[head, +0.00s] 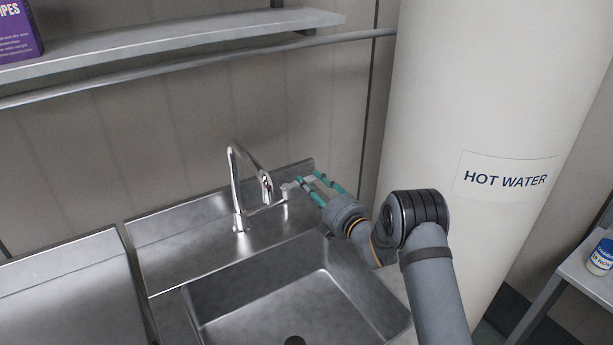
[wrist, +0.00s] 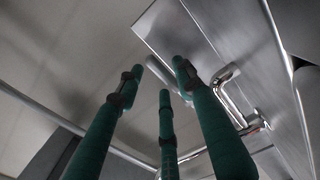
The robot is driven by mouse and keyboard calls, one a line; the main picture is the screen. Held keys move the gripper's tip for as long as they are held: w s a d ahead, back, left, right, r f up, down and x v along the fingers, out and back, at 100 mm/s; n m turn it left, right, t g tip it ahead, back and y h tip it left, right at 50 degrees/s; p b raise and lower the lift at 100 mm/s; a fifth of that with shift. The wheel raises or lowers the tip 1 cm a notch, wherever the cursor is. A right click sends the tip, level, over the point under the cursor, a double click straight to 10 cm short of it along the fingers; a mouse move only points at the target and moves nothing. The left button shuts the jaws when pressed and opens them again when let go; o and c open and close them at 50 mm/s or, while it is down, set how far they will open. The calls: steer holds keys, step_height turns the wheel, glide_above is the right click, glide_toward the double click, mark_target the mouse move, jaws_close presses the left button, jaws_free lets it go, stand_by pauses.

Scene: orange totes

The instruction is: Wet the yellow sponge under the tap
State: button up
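The chrome tap (head: 236,190) stands at the back of the steel sink, its curved spout reaching right and forward. A short pale lever (head: 291,186) on a small post sits to the right of the spout. My gripper (head: 309,180), with green fingers, is at this lever, its fingertips on the lever's right end. The fingers look spread apart, and the wrist view shows gaps between them (wrist: 160,75). I cannot tell whether they touch the lever. Chrome tap parts (wrist: 232,95) show beyond the right finger. No water is seen running. The yellow sponge is in neither view.
The empty sink basin (head: 270,290) lies in front of the tap, with a steel drainboard (head: 65,290) to its left. A shelf (head: 160,42) and rail run above along the wall. A large white hot water tank (head: 480,100) stands close on the right, behind my arm.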

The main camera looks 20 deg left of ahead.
mark_target(308, 181)
steer(key=shift+x, duration=1.05)
steer(key=shift+w+a, duration=0.3)
steer(key=shift+a, duration=0.1)
jaws_close()
